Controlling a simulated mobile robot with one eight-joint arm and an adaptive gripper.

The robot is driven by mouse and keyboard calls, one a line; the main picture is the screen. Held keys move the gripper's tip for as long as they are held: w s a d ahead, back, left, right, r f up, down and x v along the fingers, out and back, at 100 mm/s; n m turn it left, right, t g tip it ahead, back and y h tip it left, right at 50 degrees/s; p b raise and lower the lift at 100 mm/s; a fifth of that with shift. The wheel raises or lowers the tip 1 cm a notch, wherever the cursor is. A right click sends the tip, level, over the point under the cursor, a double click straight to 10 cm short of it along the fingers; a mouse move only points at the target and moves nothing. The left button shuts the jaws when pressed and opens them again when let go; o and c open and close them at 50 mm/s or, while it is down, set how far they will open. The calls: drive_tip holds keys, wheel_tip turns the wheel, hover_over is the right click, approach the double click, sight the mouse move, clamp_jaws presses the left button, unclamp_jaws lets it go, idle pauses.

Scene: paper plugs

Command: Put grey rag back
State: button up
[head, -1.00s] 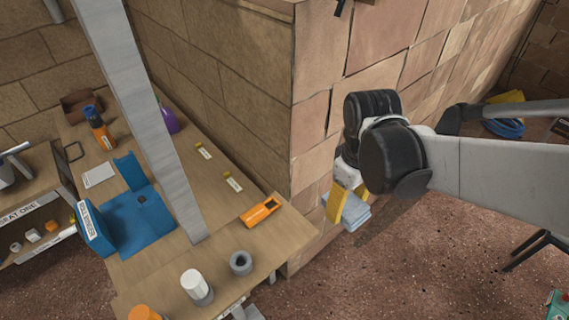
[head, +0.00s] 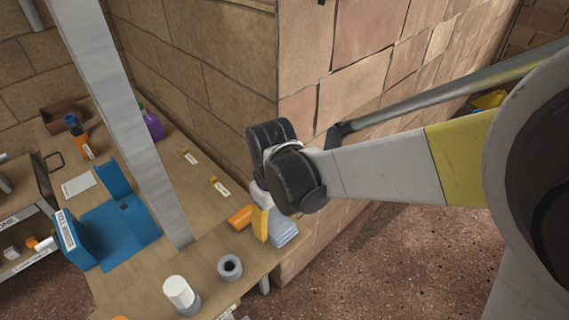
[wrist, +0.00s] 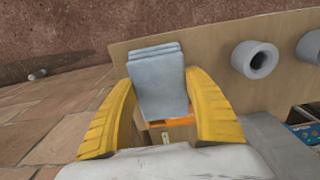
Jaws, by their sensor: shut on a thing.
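The grey rag (wrist: 158,78) is a folded, light blue-grey cloth. In the wrist view it stands between the two yellow fingers of my gripper (wrist: 160,112), which is shut on it. In the head view the rag (head: 283,230) hangs below my gripper (head: 268,222), at the right end of the wooden bench (head: 215,262). I cannot tell whether it touches the bench. An orange tool (head: 240,217) lies on the bench just left of the rag, partly hidden by the yellow finger.
A grey ring (head: 230,267) and a white cylinder (head: 181,291) stand near the bench's front. A blue holder (head: 120,222) and a grey post (head: 130,120) are farther left. A brick wall corner (head: 279,110) rises behind my gripper. Two small labels lie on the bench.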

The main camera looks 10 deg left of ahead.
wheel_tip(320, 180, down, 2)
drive_tip(key=shift+f+b, duration=0.25)
drive_tip(key=shift+b, duration=0.05)
drive_tip(key=shift+r, duration=0.15)
drive_tip(key=o, duration=1)
drive_tip(key=shift+o, duration=0.2)
